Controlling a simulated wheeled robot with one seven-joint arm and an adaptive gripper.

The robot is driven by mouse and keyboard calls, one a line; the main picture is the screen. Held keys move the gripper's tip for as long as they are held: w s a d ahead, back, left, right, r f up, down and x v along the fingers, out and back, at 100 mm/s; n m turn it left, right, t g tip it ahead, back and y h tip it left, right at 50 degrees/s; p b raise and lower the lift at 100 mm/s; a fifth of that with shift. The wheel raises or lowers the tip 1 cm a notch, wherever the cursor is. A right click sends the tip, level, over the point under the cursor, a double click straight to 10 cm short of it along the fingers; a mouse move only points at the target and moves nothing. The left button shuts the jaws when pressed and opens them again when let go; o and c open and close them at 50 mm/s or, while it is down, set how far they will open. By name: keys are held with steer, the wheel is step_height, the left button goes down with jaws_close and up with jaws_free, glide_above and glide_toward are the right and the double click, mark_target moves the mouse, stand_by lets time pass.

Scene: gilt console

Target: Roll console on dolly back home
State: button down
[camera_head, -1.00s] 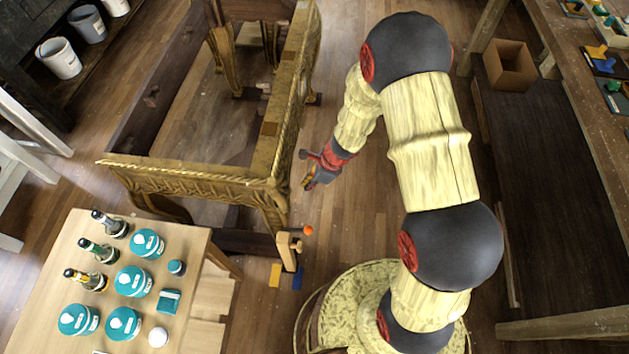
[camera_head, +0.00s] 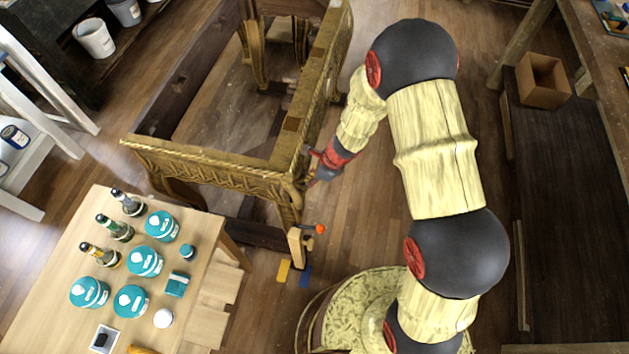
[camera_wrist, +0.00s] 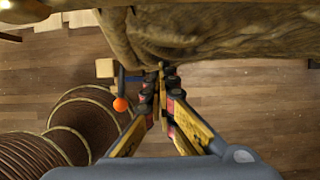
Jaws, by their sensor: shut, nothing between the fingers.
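The gilt console (camera_head: 215,164) is a carved, topless frame on legs, upright at the upper left of the head view. Dark wooden beams (camera_head: 255,235), apparently the dolly, show low under it. My gripper (camera_head: 313,179) is at the console's near right corner, partly hidden behind my wrist. In the wrist view my gripper (camera_wrist: 162,80) is shut and empty, its tips at the carved gilt side of the console (camera_wrist: 200,35). They look close to or touching it; I cannot tell which. A wooden post with an orange-knobbed lever (camera_head: 319,229) stands by the near corner.
A yellow pad (camera_head: 283,271) and a blue pad (camera_head: 305,277) lie at the post's foot. A pale table (camera_head: 62,283) with bottles and teal tins stands close at lower left. A workbench and cardboard box (camera_head: 543,81) are at right.

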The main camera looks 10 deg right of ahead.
steer(key=w+a+p, duration=0.4)
steer(key=a+p, duration=0.1)
steer(key=a, duration=0.6)
steer(key=w+a+p, duration=0.3)
steer(key=a+p, duration=0.2)
steer(key=a, duration=0.6)
steer(key=shift+w, duration=0.4)
